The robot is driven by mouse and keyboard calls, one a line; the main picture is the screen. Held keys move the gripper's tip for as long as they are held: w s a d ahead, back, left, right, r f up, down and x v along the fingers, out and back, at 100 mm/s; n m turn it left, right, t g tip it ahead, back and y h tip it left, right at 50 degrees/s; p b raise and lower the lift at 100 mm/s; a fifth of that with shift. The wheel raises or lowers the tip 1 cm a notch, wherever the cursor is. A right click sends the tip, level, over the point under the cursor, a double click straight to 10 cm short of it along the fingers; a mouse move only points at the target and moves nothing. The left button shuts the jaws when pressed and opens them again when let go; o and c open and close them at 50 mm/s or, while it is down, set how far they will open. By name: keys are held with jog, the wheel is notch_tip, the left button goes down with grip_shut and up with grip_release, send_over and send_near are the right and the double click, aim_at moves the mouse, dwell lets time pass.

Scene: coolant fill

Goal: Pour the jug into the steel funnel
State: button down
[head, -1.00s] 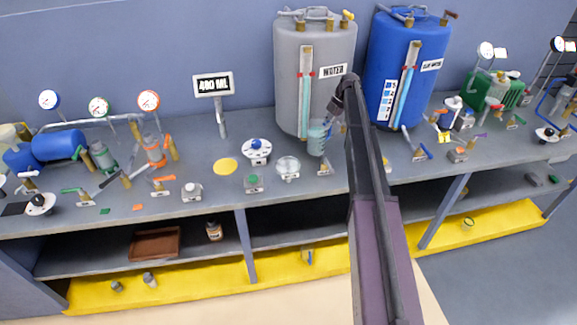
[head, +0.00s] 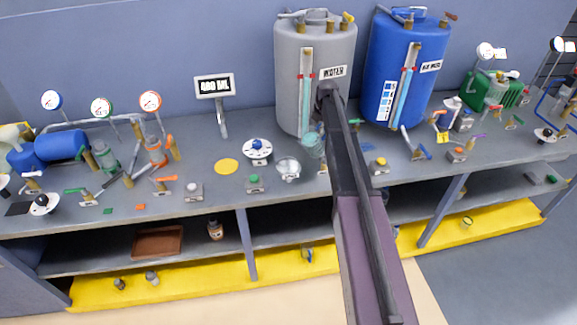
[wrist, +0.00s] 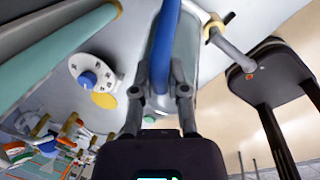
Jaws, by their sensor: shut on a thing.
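The translucent teal jug (head: 313,144) is in the air at the front of the grey water tank, tilted in the head view. In the wrist view my gripper (wrist: 160,90) is shut on its blue handle (wrist: 164,45), and the clear jug wall (wrist: 187,65) shows just beyond. My arm hides the gripper in the head view. A round, shiny bowl-like piece (head: 288,166), which looks like the steel funnel, stands on the bench just left of and below the jug. I cannot make out the funnel in the wrist view.
The grey water tank (head: 292,70) and blue tank (head: 385,85) stand behind. A white dial with a blue knob (head: 257,149), a green button (head: 254,183) and a yellow disc (head: 226,166) lie to the left. A display (head: 214,86) stands at the back.

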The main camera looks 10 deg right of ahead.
aim_at(310, 132)
jog(key=shift+s+a+t+h+b, duration=0.15)
jog(key=shift+s+a+t+h, duration=0.2)
jog(key=shift+a+h, duration=0.25)
jog(key=shift+s+a+t+h+b, duration=0.15)
jog(key=shift+s+a+t+h, duration=0.2)
jog(key=shift+a, duration=0.3)
jog(key=shift+s+a+h, duration=0.1)
jog(key=shift+h, duration=0.15)
jog(key=shift+s+a+f, duration=0.1)
jog(key=shift+a, duration=0.1)
jog(key=shift+s+a+h+b, duration=0.1)
jog(key=shift+a+h+b, duration=0.05)
jog(key=shift+h+b, duration=0.25)
jog(key=shift+s+a+f+t+h+b, duration=0.1)
jog(key=shift+a+f+t+h+b, duration=0.1)
jog(key=shift+f+t+h+b, duration=0.3)
jog(key=shift+s+a+f+n+h+b, duration=0.15)
jog(key=shift+a+f+n+h+b, duration=0.15)
jog(key=shift+b, duration=0.7)
